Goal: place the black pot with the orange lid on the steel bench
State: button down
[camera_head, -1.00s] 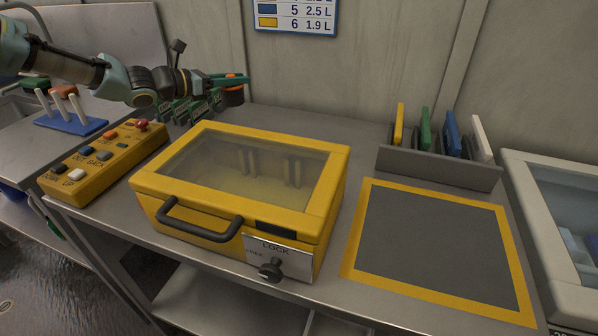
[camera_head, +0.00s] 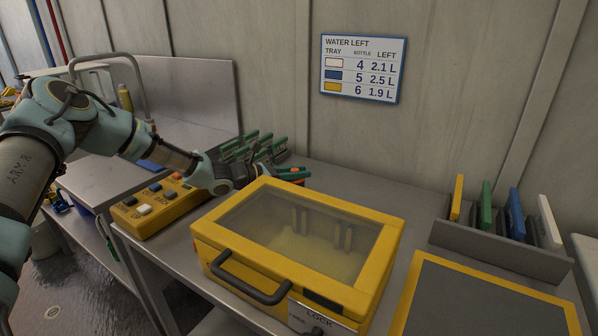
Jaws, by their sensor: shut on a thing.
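The black pot with the orange lid (camera_head: 297,170) is at my gripper, behind the yellow box. Only a bit of its orange lid and dark side shows. My gripper (camera_head: 289,174) is shut on it, with its teal fingers around the pot near the back of the grey metal bench (camera_head: 375,190). The box edge and the fingers hide the pot's underside, so I cannot tell whether it touches the bench top.
The yellow box (camera_head: 300,250) with a clear lid stands just in front of my gripper. Left are a yellow button panel (camera_head: 160,205) and a green rack (camera_head: 255,145). Right are a slotted holder (camera_head: 500,245) and a yellow-edged grey mat (camera_head: 480,300). Bare bench lies behind the box.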

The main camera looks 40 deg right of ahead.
jog(key=shift+f, duration=0.15)
jog(key=c, duration=0.7)
grip_release()
jog(key=shift+r, duration=0.25)
jog(key=shift+w+a+f, duration=0.1)
jog(key=shift+w+a, duration=0.05)
jog(key=shift+a, duration=0.2)
jog(key=b+v, duration=0.3)
jog(key=v, duration=0.8)
jog(key=shift+a, duration=0.15)
